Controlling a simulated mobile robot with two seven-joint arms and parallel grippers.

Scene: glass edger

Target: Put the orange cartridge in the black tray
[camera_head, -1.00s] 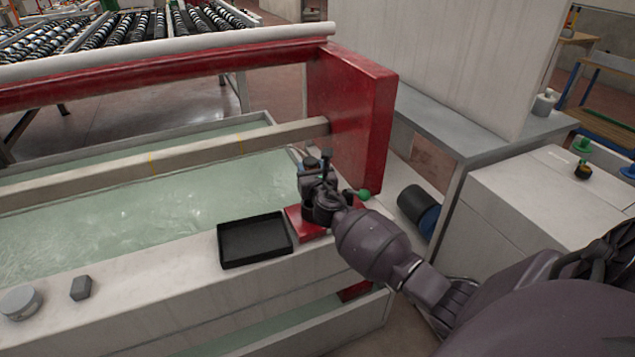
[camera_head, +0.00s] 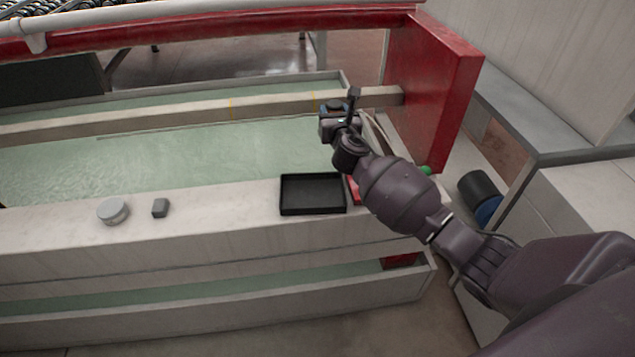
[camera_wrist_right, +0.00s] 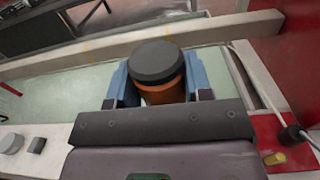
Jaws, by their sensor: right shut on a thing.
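My right gripper (camera_head: 340,122) is shut on the orange cartridge. In the right wrist view the cartridge (camera_wrist_right: 165,93) has an orange body and a wide dark cap, and it stands upright between the blue fingers of the gripper (camera_wrist_right: 160,90). In the head view its orange body is hidden. The black tray (camera_head: 313,211) is shallow and empty, on the pale ledge. The gripper appears above and slightly right of the tray in the head view, apart from it. My left gripper is not in view.
A round grey disc (camera_head: 113,211) and a small grey block (camera_head: 160,208) sit on the ledge left of the tray. Behind the ledge is a water trough (camera_head: 230,150) with a beam (camera_head: 200,112) across it. A red upright (camera_head: 430,90) stands at the right.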

